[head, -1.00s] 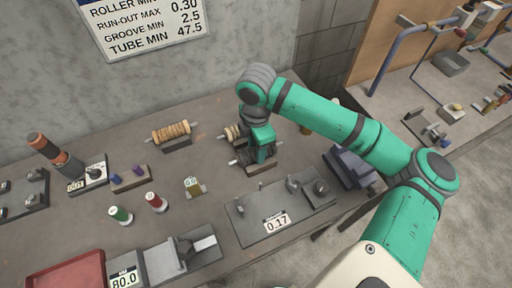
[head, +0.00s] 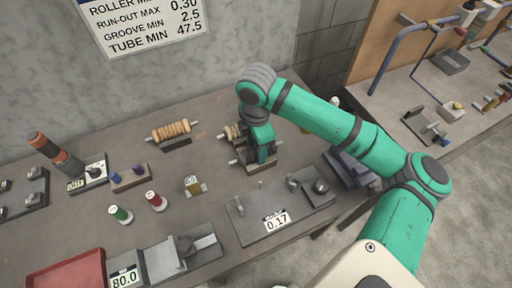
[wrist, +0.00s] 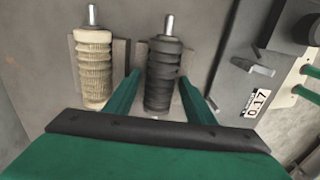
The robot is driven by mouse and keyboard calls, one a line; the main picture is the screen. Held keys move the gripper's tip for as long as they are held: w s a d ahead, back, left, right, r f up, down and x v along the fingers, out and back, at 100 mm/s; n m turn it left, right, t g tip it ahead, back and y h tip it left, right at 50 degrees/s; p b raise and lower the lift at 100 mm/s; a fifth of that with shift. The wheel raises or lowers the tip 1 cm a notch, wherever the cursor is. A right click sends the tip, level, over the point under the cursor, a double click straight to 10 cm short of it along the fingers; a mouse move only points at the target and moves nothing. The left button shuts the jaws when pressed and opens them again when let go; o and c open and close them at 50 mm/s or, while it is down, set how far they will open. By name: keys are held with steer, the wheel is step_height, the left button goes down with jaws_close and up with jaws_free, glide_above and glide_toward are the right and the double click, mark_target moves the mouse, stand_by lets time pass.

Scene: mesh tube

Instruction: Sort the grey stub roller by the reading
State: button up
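The dark grey roller (wrist: 163,75), with a metal shaft end, rests on a holder in the wrist view. It also shows in the head view (head: 262,153), partly covered by my gripper (head: 254,145). My gripper's green fingers (wrist: 160,85) stand on either side of the roller. Narrow gaps seem to show beside it, so the fingers look open around it. The run-out bench (head: 245,230) stands nearer the front, with a display (head: 276,221) reading 0.17. The wall sign (head: 140,25) gives run-out max 0.30, groove min 2.5, tube min 47.5.
A cream ribbed roller (wrist: 94,70) lies close left of the grey one. A tan roller (head: 171,131) is on a stand farther left. A red tray (head: 65,275) is at the front left, beside a gauge display (head: 125,277) reading 80.0. Small spools (head: 120,214) stand mid-table.

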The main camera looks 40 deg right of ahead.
steer(key=shift+s+a, duration=0.1)
steer(key=shift+s, duration=0.05)
steer(key=shift+r, duration=8.9)
